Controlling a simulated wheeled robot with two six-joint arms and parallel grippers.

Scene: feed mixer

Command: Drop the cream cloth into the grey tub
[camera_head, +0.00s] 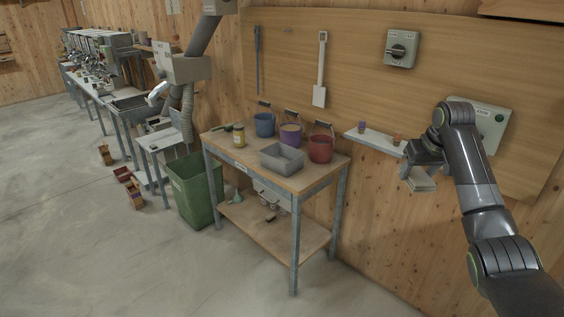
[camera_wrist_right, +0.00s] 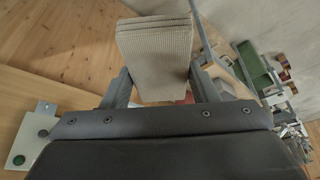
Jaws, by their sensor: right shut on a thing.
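The cream cloth (camera_head: 420,181) is a folded, ribbed piece held by my right gripper (camera_head: 418,172), in the air to the right of the workbench. In the right wrist view the cloth (camera_wrist_right: 155,50) sits between the two fingers of the right gripper (camera_wrist_right: 160,88), which are shut on it. The grey tub (camera_head: 283,162) is a rectangular open container standing on the bench top, to the left of and below the gripper. No cloth shows in the tub. My left gripper is not in view.
The workbench (camera_head: 250,165) also bears a blue bucket (camera_head: 264,125), a purple-rimmed bucket (camera_head: 290,137), a red bucket (camera_head: 321,150) and a yellow jar (camera_head: 238,137). A small wall shelf (camera_head: 375,138) lies left of the gripper. A green bin (camera_head: 194,190) stands left of the bench.

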